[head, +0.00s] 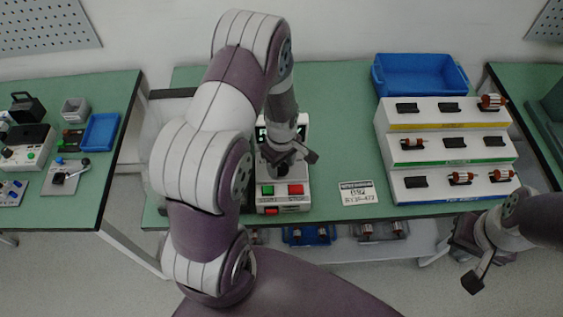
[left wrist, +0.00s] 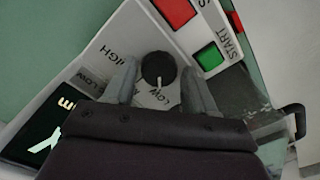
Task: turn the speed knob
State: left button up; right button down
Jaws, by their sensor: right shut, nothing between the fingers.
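The speed knob (left wrist: 158,68) is round and black, with a pale pointer line facing the bottom of the left wrist view. It sits on the white tester's panel (head: 262,206), between printed LOW and HIGH labels. My left gripper (left wrist: 160,78) is open, with one finger on each side of the knob and a visible gap on both sides. In the head view my left gripper (head: 284,160) is over the tester and hides the knob. My right gripper (head: 474,282) is shut and empty, low at the right, off the table's front edge.
The green START button (left wrist: 209,57) and a red button (left wrist: 174,12) are close to the knob. A dark display (left wrist: 45,135) is lit green. A white stepped rack (head: 390,150) holds several rotors, with a blue bin (head: 420,88) behind. A printed card (head: 357,193) lies right of the tester.

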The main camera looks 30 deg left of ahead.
pick_arm(q)
jog(key=shift+w, duration=0.1)
jog(key=c, duration=0.6)
jog(key=shift+c, duration=0.2)
jog(key=shift+m, duration=0.3)
jog(key=m, duration=0.3)
jog(key=shift+r+m+p, duration=0.1)
jog(key=shift+m+p, duration=0.2)
jog(key=shift+p, duration=0.05)
jog(key=m, duration=0.5)
jog(key=shift+w, duration=0.1)
jog(key=shift+m, duration=0.4)
jog(key=o, duration=1.1)
jog(key=shift+c, duration=0.2)
